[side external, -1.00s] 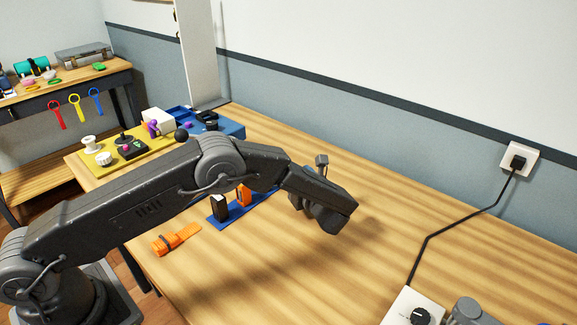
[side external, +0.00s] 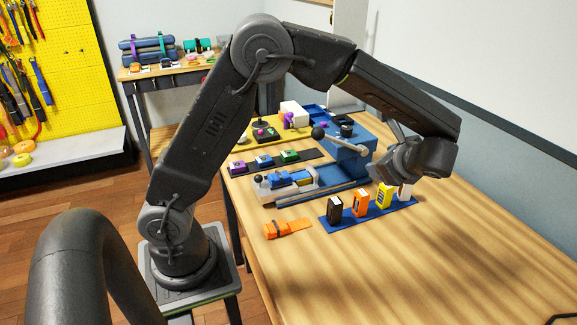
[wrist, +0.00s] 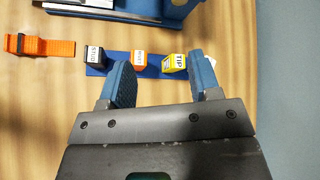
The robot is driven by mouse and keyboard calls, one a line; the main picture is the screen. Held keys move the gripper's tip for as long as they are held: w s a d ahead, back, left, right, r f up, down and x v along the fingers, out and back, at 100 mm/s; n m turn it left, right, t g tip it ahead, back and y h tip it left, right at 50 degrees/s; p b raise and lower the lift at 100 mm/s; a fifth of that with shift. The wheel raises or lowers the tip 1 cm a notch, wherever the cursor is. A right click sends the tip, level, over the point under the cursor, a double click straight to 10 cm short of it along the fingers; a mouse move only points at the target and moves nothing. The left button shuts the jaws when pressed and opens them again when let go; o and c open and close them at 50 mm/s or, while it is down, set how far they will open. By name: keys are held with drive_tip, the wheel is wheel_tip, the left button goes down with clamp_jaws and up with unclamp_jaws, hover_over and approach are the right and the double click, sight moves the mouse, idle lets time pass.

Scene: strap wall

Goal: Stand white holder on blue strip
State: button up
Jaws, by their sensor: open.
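The white holder (side external: 405,190) is at the right end of the blue strip (side external: 340,222), close below my gripper (side external: 388,170) in the side view. It appears upright on the strip, partly covered by the gripper. In the wrist view my gripper (wrist: 160,70) has its two blue-padded fingers spread apart with nothing held between them. The blue strip (wrist: 121,58) shows beyond the fingers, and the right finger covers most of its right end. The white holder cannot be made out clearly there.
Black (side external: 335,209), orange (side external: 361,203) and yellow (side external: 383,197) holders stand in a row on the strip. An orange strap (side external: 287,228) lies to the left. A blue fixture with a lever (side external: 345,142) stands behind. The front table is clear.

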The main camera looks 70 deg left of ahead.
drive_tip(key=s+d+r+n+t+h, duration=0.1)
drive_tip(key=s+r+n+h, duration=0.1)
drive_tip(key=s, duration=0.6)
drive_tip(key=s+d+r+n+t+h, duration=0.1)
drive_tip(key=s+r+n+h, duration=0.1)
drive_tip(key=s+n+h, duration=0.3)
drive_tip(key=s+d+r+n+t+h, duration=0.1)
drive_tip(key=s+r+n+h, duration=0.2)
drive_tip(key=s+n, duration=0.4)
drive_tip(key=s, duration=0.4)
drive_tip(key=shift+s+d+t+h, duration=0.2)
drive_tip(key=shift+t+h, duration=0.1)
drive_tip(key=shift+h, duration=0.1)
